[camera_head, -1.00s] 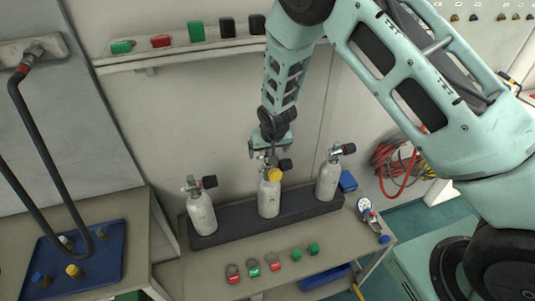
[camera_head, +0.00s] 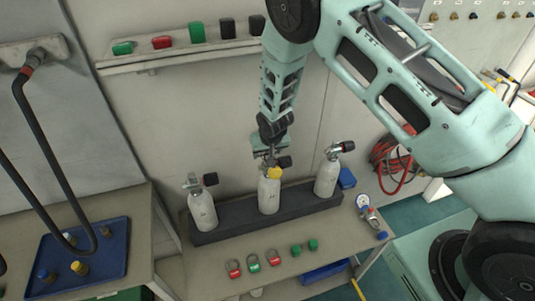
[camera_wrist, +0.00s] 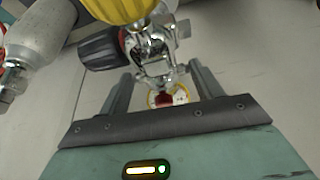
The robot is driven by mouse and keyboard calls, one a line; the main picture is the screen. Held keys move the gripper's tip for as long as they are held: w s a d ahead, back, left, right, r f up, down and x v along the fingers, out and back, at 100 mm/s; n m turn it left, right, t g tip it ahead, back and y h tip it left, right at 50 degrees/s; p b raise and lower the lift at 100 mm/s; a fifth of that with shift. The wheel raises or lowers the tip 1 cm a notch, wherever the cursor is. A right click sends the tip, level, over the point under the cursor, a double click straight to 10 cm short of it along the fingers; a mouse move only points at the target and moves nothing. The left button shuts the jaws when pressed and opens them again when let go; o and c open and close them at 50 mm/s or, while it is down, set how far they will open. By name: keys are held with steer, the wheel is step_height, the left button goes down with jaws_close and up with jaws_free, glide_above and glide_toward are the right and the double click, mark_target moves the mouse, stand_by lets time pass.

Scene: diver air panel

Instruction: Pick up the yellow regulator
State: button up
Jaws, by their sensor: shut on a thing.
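The yellow regulator (camera_head: 274,173) sits at the valve on top of the middle white cylinder (camera_head: 269,196) in the head view. In the wrist view its yellow cap (camera_wrist: 118,8) shows at the top edge, with chrome metalwork below it and a black knob to its left. My gripper (camera_head: 270,152) is above the middle cylinder, pointing down. In the wrist view my gripper (camera_wrist: 162,85) has its two fingers on either side of the chrome part, shut on the regulator. The exact contact is partly hidden.
White cylinders with black knobs stand left (camera_head: 202,210) and right (camera_head: 327,178) of the middle one in a dark rack (camera_head: 233,217). Red and green shackles and small green pieces lie in front. A gauge (camera_head: 364,203) lies at right. A blue tray (camera_head: 108,262) is on the left table.

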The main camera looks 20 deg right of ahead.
steer(key=shift+r, duration=0.15)
steer(key=shift+r+p, duration=0.3)
steer(key=shift+r, duration=0.25)
step_height(320, 180, up, 2)
steer(key=shift+r+p, duration=0.1)
steer(key=shift+p, duration=0.4)
steer(key=s+d, duration=0.4)
steer(key=d, duration=0.4)
steer(key=s+d, duration=0.4)
steer(key=d, duration=0.3)
steer(key=shift+s+d+b, duration=0.35)
steer(key=shift+b, duration=0.1)
